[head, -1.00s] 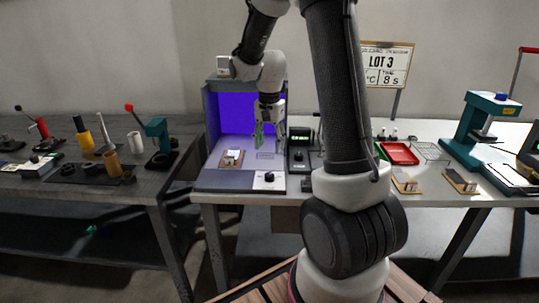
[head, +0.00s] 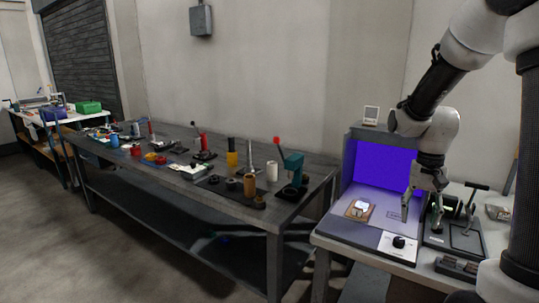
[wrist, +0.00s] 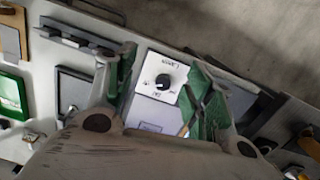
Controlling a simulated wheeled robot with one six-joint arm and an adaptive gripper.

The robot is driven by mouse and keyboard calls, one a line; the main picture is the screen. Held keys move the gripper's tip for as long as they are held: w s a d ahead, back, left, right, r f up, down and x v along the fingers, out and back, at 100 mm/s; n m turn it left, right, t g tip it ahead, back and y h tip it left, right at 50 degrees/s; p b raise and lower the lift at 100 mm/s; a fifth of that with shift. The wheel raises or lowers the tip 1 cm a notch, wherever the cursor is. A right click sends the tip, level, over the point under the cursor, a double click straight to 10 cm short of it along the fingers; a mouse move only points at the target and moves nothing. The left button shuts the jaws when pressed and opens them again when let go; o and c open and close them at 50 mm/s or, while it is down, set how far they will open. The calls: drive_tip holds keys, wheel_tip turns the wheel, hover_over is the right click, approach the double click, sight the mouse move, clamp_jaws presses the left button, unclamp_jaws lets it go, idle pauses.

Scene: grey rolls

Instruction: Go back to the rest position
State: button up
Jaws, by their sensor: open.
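My gripper (head: 424,192) hangs from my arm at the right front of a box with a glowing blue-violet back wall (head: 384,168). In the wrist view its two green-padded fingers (wrist: 160,78) stand wide apart with nothing between them. Below and beyond them shows a white panel with a black knob (wrist: 162,82). In the head view this knob (head: 399,242) is at the box's front. A small wooden board with a whitish piece on it (head: 360,209) lies on the box floor, left of my gripper and apart from it.
A black device with a T-shaped handle (head: 455,236) stands close right of the box. A long dark bench (head: 316,178) to the left carries several cylinders and a teal press (head: 292,172). Open floor (head: 60,215) lies at the left. A green tray (wrist: 12,97) shows in the wrist view.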

drive_tip(key=s+a+r+n+t, duration=0.2)
drive_tip(key=s+r+n, duration=0.1)
drive_tip(key=s+r, duration=0.3)
drive_tip(key=s+a+r+n+t, duration=0.2)
drive_tip(key=s+r, duration=0.5)
drive_tip(key=s, duration=0.4)
drive_tip(key=shift+r+n+t, duration=0.25)
drive_tip(key=shift+n+t, duration=0.15)
drive_tip(key=shift+t, duration=0.4)
